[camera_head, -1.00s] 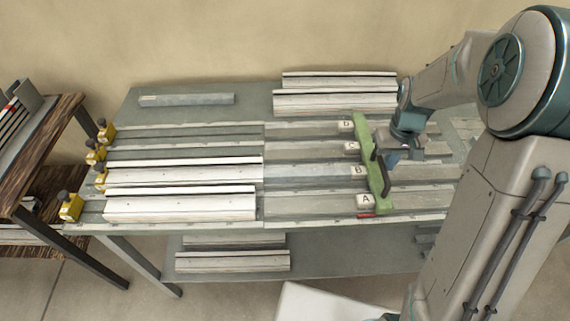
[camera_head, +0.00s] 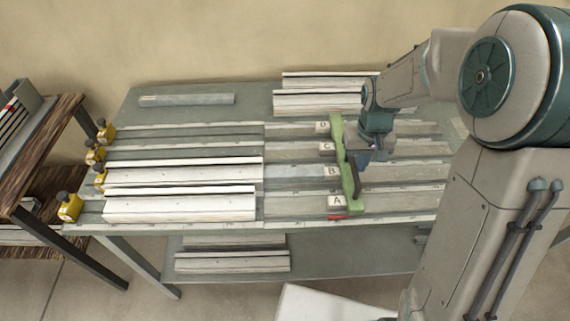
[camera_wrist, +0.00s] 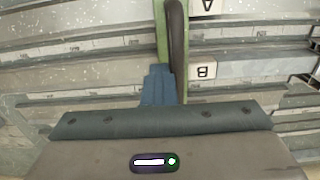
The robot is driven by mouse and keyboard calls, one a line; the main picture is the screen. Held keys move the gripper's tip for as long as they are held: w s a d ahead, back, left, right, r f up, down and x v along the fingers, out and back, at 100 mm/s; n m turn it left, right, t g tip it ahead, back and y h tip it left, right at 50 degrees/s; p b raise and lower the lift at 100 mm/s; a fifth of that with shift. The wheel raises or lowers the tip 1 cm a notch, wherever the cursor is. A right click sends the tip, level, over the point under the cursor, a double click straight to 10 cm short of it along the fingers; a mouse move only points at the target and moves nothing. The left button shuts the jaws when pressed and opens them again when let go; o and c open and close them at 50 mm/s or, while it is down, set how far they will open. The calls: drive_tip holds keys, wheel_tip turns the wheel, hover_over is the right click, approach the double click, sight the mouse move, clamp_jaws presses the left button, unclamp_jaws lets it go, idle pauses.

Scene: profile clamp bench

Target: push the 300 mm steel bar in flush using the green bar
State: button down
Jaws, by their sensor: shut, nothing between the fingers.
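The green bar (camera_head: 337,130) lies across the lanes on the right half of the bench, with a dark handle (camera_head: 352,168) and blocks lettered A to D on its left side. It also shows in the wrist view (camera_wrist: 162,22). My gripper (camera_wrist: 158,85) is shut and empty, low over the bar beside the handle; contact is unclear. In the head view my gripper (camera_head: 363,157) partly hides the bar's middle. A bluish-grey steel strip (camera_head: 293,171) lies in lane B left of block B (camera_head: 331,171). I cannot tell whether it is the 300 mm bar.
White profiles (camera_head: 180,208) lie in the left lanes, with yellow clamps (camera_head: 70,207) at the left ends. A loose grey bar (camera_head: 187,99) and stacked white profiles (camera_head: 315,103) lie at the back. A wooden shelf (camera_head: 45,150) stands left.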

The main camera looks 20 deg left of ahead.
drive_tip(key=s+a, duration=0.2)
drive_tip(key=a, duration=0.5)
drive_tip(key=s+a, duration=0.2)
drive_tip(key=a, duration=0.5)
drive_tip(key=shift+s+a+b, duration=0.35)
idle(0.4)
drive_tip(key=shift+s+a, duration=0.15)
drive_tip(key=shift+a, duration=0.3)
idle(0.6)
drive_tip(key=shift+d, duration=0.15)
wheel_tip(320, 180, up, 7)
drive_tip(key=d+p, duration=0.1)
drive_tip(key=p, duration=0.3)
drive_tip(key=shift+w+p, duration=0.2)
drive_tip(key=shift+p, duration=0.2)
drive_tip(key=shift+d, duration=0.1)
idle(0.4)
